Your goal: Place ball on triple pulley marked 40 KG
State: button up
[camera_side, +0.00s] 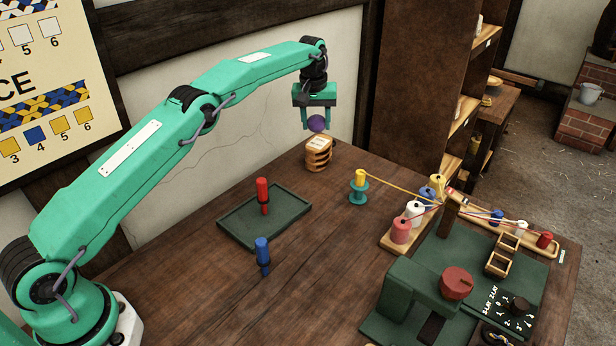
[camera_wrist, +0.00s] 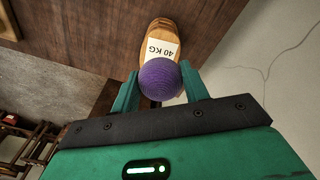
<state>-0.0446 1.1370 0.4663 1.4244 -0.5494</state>
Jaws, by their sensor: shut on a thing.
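My gripper (camera_side: 318,121) is shut on a purple ball (camera_side: 317,124), held in the air just above the wooden triple pulley (camera_side: 318,155). In the wrist view the ball (camera_wrist: 160,80) sits between the two green fingers. The pulley (camera_wrist: 162,32) lies beyond it, with a white label (camera_wrist: 162,48) reading 40 KG, upside down in that view. The ball hides part of the pulley there. In the side view a gap shows between the ball and the pulley's top. The pulley stands on the table near its back edge.
A green tray (camera_side: 265,222) holds a red spool (camera_side: 263,194). A blue spool (camera_side: 262,252) stands in front of it. A green machine (camera_side: 420,290) fills the front right.

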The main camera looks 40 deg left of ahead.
aim_at(314, 120)
jog(key=shift+f, duration=1.95)
jog(key=shift+f, duration=0.2)
jog(key=o, duration=1)
jog(key=shift+r, duration=0.15)
jog(key=r, duration=0.7)
jog(key=s+r, duration=0.1)
jog(key=r, duration=0.3)
jog(key=shift+s, duration=0.1)
jog(key=shift+s+d+r, duration=0.1)
jog(key=shift+r, duration=0.35)
jog(key=shift+r, duration=0.2)
